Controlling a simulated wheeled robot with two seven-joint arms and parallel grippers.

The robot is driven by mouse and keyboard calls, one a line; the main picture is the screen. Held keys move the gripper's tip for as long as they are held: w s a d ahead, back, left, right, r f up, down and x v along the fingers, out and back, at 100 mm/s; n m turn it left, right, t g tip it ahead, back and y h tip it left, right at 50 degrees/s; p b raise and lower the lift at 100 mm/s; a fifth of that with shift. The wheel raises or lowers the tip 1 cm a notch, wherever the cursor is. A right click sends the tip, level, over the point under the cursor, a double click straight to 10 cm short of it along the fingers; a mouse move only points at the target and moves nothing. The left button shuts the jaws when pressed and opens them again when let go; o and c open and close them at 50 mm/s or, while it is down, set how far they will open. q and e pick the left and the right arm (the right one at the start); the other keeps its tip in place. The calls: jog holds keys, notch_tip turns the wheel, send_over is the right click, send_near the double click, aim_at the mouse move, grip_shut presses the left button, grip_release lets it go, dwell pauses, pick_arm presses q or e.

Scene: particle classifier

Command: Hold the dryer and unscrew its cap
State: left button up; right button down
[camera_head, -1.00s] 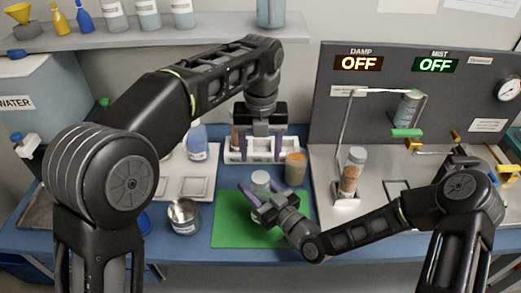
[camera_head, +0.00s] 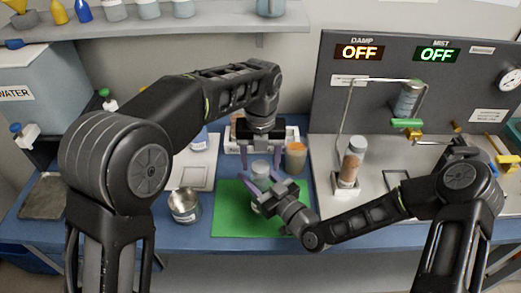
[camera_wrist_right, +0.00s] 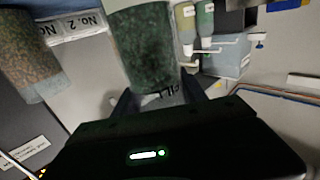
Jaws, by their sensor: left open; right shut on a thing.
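The dryer (camera_head: 258,206) is a small jar with a pale cap (camera_head: 260,167), standing upright on the green mat (camera_head: 235,225). In the right wrist view the dryer (camera_wrist_right: 147,50) shows clear walls and dark green grains. My right gripper (camera_head: 262,192) is shut on the dryer's body from the front right, its fingers hiding part of the jar. My left gripper (camera_head: 262,169) points down from above, open, with one purple finger on each side of the cap. I cannot tell whether its fingers touch the cap.
A jar with orange-brown contents (camera_head: 296,159) stands close behind the dryer on the right. A white rack (camera_head: 234,146) is behind the left gripper.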

pick_arm(q)
jog(key=shift+f, duration=0.35)
jog(key=shift+c, duration=0.4)
grip_shut()
dwell(0.4)
